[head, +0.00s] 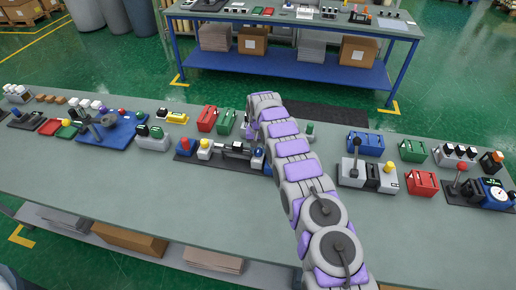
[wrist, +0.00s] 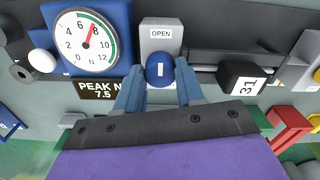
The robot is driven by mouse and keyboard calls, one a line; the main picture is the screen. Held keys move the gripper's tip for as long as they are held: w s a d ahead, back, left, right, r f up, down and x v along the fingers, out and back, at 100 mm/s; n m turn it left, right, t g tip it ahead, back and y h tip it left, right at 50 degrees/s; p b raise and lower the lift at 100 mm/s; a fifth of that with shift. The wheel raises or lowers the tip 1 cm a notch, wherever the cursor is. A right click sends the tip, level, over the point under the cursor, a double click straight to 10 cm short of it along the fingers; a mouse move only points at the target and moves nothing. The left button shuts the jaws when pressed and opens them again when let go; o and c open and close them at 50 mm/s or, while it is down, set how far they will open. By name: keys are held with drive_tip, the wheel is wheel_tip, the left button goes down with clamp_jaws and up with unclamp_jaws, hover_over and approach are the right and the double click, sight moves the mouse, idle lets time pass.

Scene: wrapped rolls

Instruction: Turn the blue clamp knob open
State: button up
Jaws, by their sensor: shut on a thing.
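The blue clamp knob (wrist: 160,70) is round with a white mark that stands upright in the wrist view. It sits on a light grey block (wrist: 161,33) labelled OPEN. My gripper (wrist: 160,82) is shut on the knob, with one blue-grey finger on each side. In the head view the blue knob (head: 259,153) shows in part beside my purple and grey arm, at the right end of a dark fixture (head: 225,162) on the bench. My fingers are not clear there.
A blue dial gauge (wrist: 83,43) and a plate reading PEAK N 7.5 (wrist: 97,91) are left of the knob. A black block marked 31 (wrist: 241,78) is to its right. Other devices line the bench (head: 130,185); its front strip is clear.

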sight(258, 149)
drive_tip(key=shift+w+r, duration=0.35)
drive_tip(key=shift+r, duration=0.05)
drive_tip(key=o, duration=0.7)
drive_tip(key=shift+f, duration=0.1)
drive_tip(key=shift+o, duration=1.4)
drive_tip(key=shift+f, duration=0.2)
drive_tip(key=shift+o, duration=0.3)
drive_tip(key=shift+s, duration=0.15)
drive_tip(key=shift+r, duration=0.1)
wheel_tip(258, 149, up, 17)
drive_tip(key=p, duration=0.3)
